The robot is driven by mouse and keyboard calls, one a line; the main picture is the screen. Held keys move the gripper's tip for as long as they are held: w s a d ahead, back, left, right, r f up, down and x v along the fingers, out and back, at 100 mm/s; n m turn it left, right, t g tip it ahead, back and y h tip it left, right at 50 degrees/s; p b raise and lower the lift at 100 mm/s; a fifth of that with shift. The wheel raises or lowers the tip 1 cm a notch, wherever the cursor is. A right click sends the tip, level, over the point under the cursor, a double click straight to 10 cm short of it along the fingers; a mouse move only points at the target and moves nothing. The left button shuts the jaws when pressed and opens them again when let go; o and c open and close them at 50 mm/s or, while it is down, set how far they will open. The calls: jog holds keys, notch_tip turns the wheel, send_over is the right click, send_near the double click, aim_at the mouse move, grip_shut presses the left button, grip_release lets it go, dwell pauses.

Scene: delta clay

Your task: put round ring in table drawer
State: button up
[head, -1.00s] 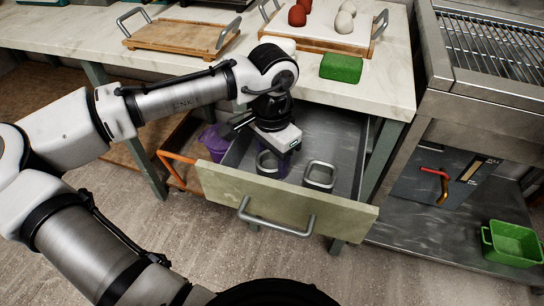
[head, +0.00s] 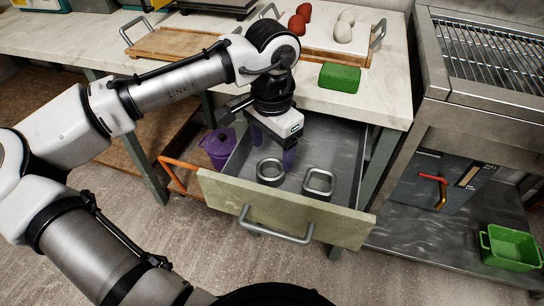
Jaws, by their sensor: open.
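The round ring (head: 270,172), a grey metal ring, lies on the floor of the open table drawer (head: 280,208), near its left front. A squarish grey ring (head: 319,182) lies to its right in the drawer. My gripper (head: 272,150) is open, its purple fingers spread and pointing down, above and just behind the round ring. The gripper looks empty and apart from both rings.
The countertop (head: 392,103) over the drawer holds a green block (head: 340,77) and wooden trays (head: 170,42). A purple pot (head: 218,147) stands left of the drawer. A metal grill unit (head: 480,70) stands at right. The drawer's right side is free.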

notch_tip(320, 180, up, 6)
jog(key=p, duration=0.1)
jog(key=shift+r, duration=0.15)
